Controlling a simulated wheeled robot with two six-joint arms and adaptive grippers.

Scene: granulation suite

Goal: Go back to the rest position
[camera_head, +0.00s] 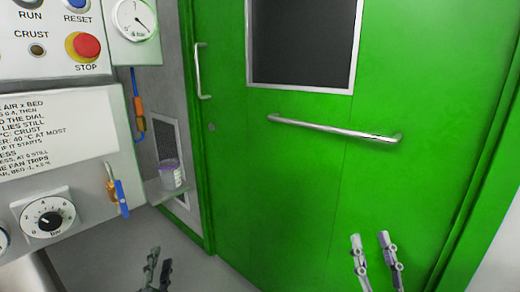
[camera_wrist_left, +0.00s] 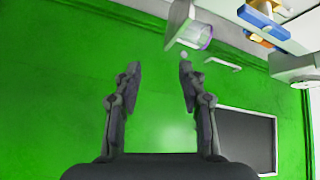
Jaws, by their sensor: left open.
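My left gripper (camera_head: 159,262) shows at the bottom of the head view, left of the middle, over the grey floor. In the left wrist view my left gripper (camera_wrist_left: 159,66) has its two fingers apart with nothing between them. My right gripper (camera_head: 371,238) is at the lower right of the head view, in front of the green door (camera_head: 290,170). Its two fingers stand apart, with only green seen between them. Neither gripper touches anything that I can see.
A control panel (camera_head: 60,68) with a red stop button (camera_head: 84,46) and a dial (camera_head: 48,218) stands at left. A blue-handled valve (camera_head: 120,194) sticks out beside it. A purple-rimmed tub (camera_head: 170,174) sits on a small shelf. The door has a long bar handle (camera_head: 330,128).

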